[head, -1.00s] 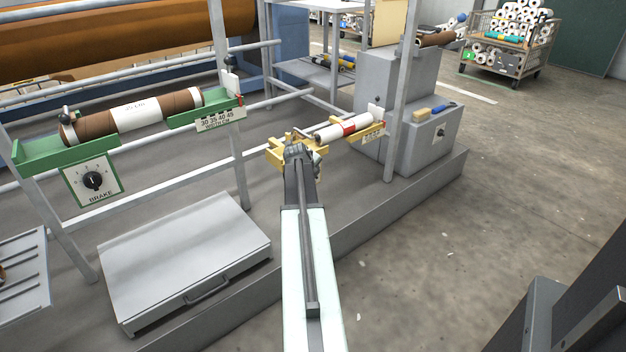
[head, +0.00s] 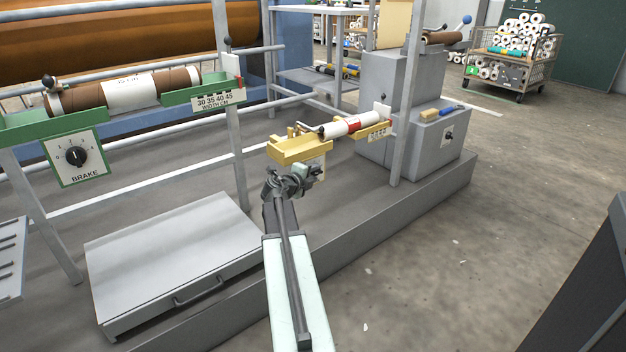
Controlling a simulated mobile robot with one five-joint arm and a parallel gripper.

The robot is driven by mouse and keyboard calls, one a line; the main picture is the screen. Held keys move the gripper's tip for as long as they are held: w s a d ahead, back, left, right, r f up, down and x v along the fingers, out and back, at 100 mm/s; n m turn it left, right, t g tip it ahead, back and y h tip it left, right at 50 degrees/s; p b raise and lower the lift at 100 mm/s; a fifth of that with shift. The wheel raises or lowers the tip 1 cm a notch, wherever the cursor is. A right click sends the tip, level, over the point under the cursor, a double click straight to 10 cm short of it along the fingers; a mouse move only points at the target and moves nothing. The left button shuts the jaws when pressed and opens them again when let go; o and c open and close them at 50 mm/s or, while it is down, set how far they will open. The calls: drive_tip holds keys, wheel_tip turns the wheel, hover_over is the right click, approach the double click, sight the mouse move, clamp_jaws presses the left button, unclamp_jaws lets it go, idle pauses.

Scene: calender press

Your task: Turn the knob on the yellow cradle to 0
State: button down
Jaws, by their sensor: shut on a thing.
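The yellow cradle (head: 285,155) is in the middle of the head view, with a white roll with a red band (head: 345,126) lying on it. A pale dial plate (head: 319,163) hangs below its front and is largely covered by my gripper (head: 308,172). My gripper is at the plate and shut on the knob there. The knob and its pointer are hidden behind the jaws, so I cannot read its setting.
A green cradle (head: 28,132) with a brown and white roll (head: 130,90) and a BRAKE dial (head: 76,156) is at left. A grey post (head: 407,100) stands right of the yellow cradle. A low grey box (head: 165,262) lies at front left. The floor at right is clear.

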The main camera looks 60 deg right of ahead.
drive_tip(key=shift+d, duration=0.1)
idle(0.3)
drive_tip(key=c, duration=0.9)
unclamp_jaws()
drive_tip(key=shift+c, duration=0.2)
drive_tip(key=p+v, duration=0.2)
drive_tip(key=v, duration=0.5)
drive_tip(key=shift+a, duration=0.45)
